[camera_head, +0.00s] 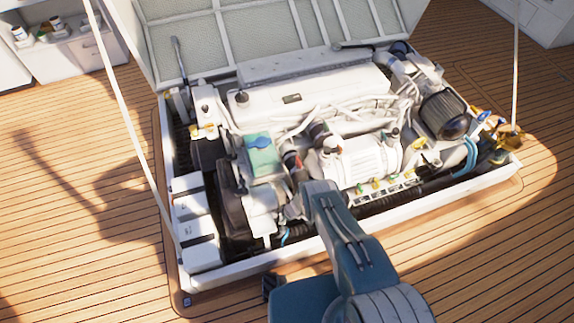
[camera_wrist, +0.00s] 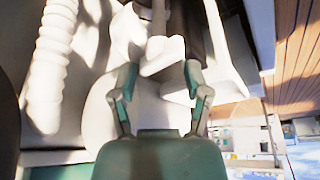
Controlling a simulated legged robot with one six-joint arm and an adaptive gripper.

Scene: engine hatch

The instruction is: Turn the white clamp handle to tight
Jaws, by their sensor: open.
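In the wrist view, my gripper (camera_wrist: 158,80) is open, with one teal and grey finger on each side. A white lobed piece (camera_wrist: 163,56), which looks like the white clamp handle, stands just beyond and between the fingertips. A gap shows between it and the left finger; I cannot tell whether the right finger touches it. In the head view, my arm reaches over the front edge of the hatch into the engine bay. I cannot make out the gripper's fingers or the clamp handle there.
The white engine (camera_head: 310,100) fills the hatch, with hoses and pipes close around my arm. A ribbed white hose (camera_wrist: 50,75) is left of my gripper in the wrist view. A white hatch rim (camera_head: 325,252) borders the bay. The wooden deck (camera_head: 90,200) is mostly clear.

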